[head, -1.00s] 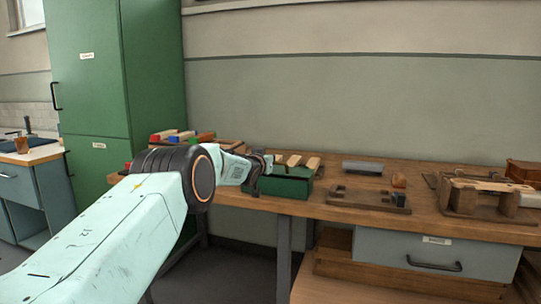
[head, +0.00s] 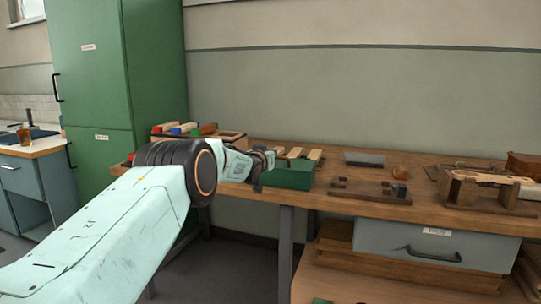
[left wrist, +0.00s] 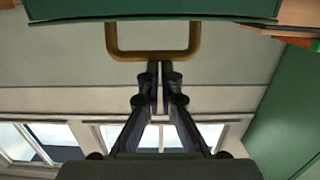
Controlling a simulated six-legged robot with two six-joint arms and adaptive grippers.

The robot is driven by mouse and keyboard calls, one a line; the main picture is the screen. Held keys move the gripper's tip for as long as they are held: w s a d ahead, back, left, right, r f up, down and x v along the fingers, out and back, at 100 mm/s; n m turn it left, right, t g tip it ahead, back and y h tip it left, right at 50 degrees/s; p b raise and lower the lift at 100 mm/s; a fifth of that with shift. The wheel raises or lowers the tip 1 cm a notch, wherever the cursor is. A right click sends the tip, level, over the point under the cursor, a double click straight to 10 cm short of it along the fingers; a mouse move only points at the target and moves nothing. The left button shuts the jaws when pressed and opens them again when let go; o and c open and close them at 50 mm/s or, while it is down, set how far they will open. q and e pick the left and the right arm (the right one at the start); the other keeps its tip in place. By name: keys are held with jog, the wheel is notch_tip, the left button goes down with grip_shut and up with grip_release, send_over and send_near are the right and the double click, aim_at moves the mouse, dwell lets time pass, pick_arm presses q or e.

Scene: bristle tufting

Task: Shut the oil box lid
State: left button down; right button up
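The green oil box (head: 287,178) sits at the left end of the wooden bench. Its top now looks flat and covered, so the lid appears down; whether it is fully seated is too small to tell. In the left wrist view, a green edge of the box (left wrist: 150,8) spans the top, with a brass loop handle (left wrist: 150,55) hanging from it. My left gripper (left wrist: 158,68) has its fingers together, with the tips at the handle's bar; no grip around the bar shows. In the head view the left gripper (head: 264,165) is beside the box's left side. My right gripper is out of view.
Light wooden blocks (head: 295,153) lie behind the box. A tray with coloured blocks (head: 185,130) stands behind my left arm. A dark wooden fixture (head: 365,191) and a larger wooden jig (head: 487,192) are to the right. A tall green cabinet (head: 90,60) stands at left.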

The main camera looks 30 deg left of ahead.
pick_arm(q)
jog(key=shift+f+p+v, duration=1)
jog(key=shift+p+v, duration=1.7)
jog(key=shift+v, duration=1.95)
jog(key=s+d+f+g+h, duration=0.2)
jog(key=s+d+f+g, duration=0.2)
jog(key=s+d+f, duration=0.6)
jog(key=s+d+f+g+h, duration=0.1)
jog(key=s+d+f+g, duration=0.45)
jog(key=s+f, duration=0.75)
jog(key=s+d+f+m+g, duration=0.1)
jog(key=s+d+f+g, duration=0.2)
jog(key=s, duration=1.3)
jog(key=s+d+f+m+g+h, duration=0.1)
jog(key=s+d+f+g, duration=0.3)
jog(key=s, duration=1.2)
notch_tip(320, 180, down, 3)
jog(key=shift+s+d+r+m, duration=0.3)
jog(key=shift+s+d, duration=0.1)
jog(key=shift+d, duration=0.8)
